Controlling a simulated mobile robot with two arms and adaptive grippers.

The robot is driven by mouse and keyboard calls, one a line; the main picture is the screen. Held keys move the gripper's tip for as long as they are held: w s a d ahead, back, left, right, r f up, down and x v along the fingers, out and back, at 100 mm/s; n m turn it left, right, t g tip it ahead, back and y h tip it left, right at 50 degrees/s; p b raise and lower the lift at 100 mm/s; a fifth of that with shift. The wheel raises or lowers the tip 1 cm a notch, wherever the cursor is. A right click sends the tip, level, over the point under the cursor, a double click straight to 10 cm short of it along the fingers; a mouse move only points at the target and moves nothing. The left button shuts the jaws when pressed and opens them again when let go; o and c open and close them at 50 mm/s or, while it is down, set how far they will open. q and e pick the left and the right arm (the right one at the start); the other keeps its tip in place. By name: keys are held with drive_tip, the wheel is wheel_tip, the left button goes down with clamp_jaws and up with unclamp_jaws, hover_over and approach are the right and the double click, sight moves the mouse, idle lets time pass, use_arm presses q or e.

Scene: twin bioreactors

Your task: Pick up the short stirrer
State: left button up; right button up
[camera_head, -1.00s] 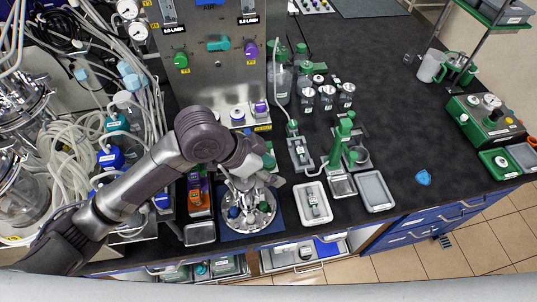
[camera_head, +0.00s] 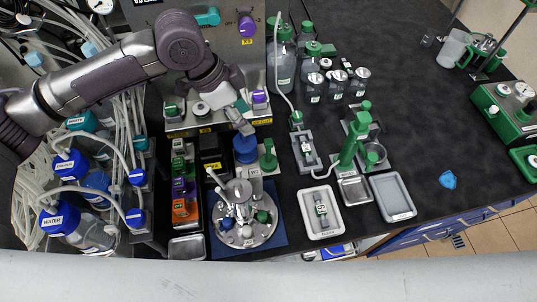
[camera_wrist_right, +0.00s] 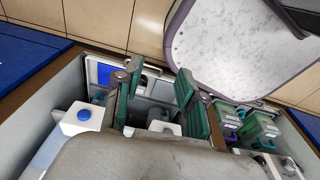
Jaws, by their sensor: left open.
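I cannot tell for sure which piece is the short stirrer. A round steel head plate (camera_head: 258,236) with upright metal fittings lies on a blue mat at the front. My left gripper (camera_head: 243,122) is open behind and above this plate, near a blue-topped piece (camera_head: 245,150) and a green-topped piece (camera_head: 268,156). I cannot tell whether it touches the blue-topped piece. My right gripper shows only in the right wrist view (camera_wrist_right: 152,85). Its green-padded fingers are apart, over an open drawer (camera_wrist_right: 100,65) with a white blue-capped container (camera_wrist_right: 78,122) at left.
A white tray (camera_head: 337,229) holding a small labelled part and an empty grey tray (camera_head: 395,198) lie right of the plate. A green stand (camera_head: 352,150) and several bottles (camera_head: 310,88) stand behind. Blue-capped bottles with tubing (camera_head: 75,222) crowd the left. The right bench top is mostly clear.

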sight(266, 142)
use_arm(q)
drive_tip(key=p+x, duration=0.1)
drive_tip(key=x, duration=0.7)
drive_tip(key=shift+w+f, duration=0.15)
drive_tip(key=shift+f, duration=0.2)
drive_tip(key=shift+w+d+f+p, duration=0.15)
drive_tip(key=shift+d+f+p, duration=0.15)
drive_tip(key=shift+f, duration=0.15)
drive_tip(key=p+x, duration=0.1)
drive_tip(key=x, duration=0.3)
drive_tip(key=shift+w+f+p, duration=0.15)
drive_tip(key=shift+p, duration=0.25)
drive_tip(key=shift+d+f, duration=0.15)
drive_tip(key=shift+f, duration=0.15)
drive_tip(key=c, duration=0.9)
clamp_jaws()
use_arm(e)
drive_tip(key=shift+s+d+r, duration=0.1)
drive_tip(key=shift+s+r, duration=0.25)
drive_tip(key=shift+r, duration=0.25)
drive_tip(key=shift+s+d+r, duration=0.1)
drive_tip(key=shift+s+r, duration=0.2)
drive_tip(key=shift+r, duration=0.3)
use_arm(q)
drive_tip(key=shift+r, duration=0.1)
